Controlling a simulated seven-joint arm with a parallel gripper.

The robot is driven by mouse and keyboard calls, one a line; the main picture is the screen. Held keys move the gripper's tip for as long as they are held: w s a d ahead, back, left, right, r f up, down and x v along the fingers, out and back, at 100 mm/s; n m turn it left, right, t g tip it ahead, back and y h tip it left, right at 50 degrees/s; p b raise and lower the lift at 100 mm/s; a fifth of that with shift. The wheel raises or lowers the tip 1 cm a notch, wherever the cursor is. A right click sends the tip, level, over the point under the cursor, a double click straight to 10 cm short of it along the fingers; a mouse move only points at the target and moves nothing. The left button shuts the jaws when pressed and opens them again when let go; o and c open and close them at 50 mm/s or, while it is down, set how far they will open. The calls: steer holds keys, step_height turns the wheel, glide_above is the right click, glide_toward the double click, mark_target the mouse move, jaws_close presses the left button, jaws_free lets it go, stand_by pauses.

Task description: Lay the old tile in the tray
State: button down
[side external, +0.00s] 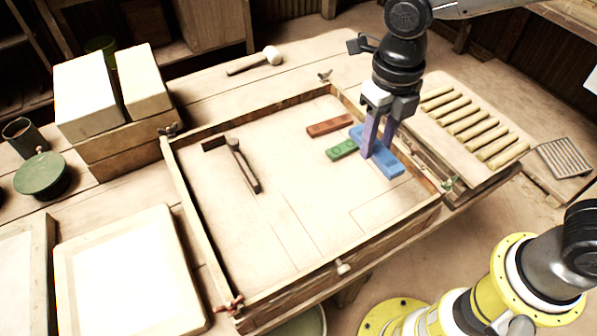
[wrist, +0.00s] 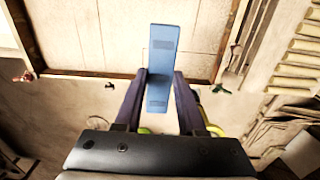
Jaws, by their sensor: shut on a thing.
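My gripper (side external: 378,150) is shut on a long blue tile (side external: 391,167), with one dark finger on each side of it. In the wrist view the blue tile (wrist: 160,62) lies lengthwise between the fingers and reaches well past their tips. It is at the right part of a large wooden frame (side external: 293,101) with a pale floor. I cannot tell whether it touches the floor. A green tile (side external: 342,150) and a reddish-brown tile (side external: 330,125) lie just left of it. Which tile is the old one, and which container is the tray, is not marked.
A T-shaped dark tool (side external: 243,164) lies inside the frame. A slatted rack (side external: 473,124) stands to the right, and a shallow pale tray-like panel (side external: 128,270) lies at lower left. Boxes (side external: 95,95) and a mallet (side external: 255,62) lie beyond. The frame's front floor is clear.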

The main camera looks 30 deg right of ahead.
steer(key=w+a+f, duration=0.5)
steer(key=w+f, duration=0.1)
steer(key=w, duration=0.2)
glide_above(298, 174)
step_height(298, 174, down, 5)
steer(key=shift+s+d, duration=0.1)
steer(key=shift+d, duration=0.05)
steer(key=shift+f, duration=0.3)
steer(key=shift+w+f, duration=0.2)
steer(key=shift+f, duration=1.25)
steer(key=shift+f, duration=0.15)
steer(key=c, duration=0.5)
jaws_free()
step_height(298, 174, up, 12)
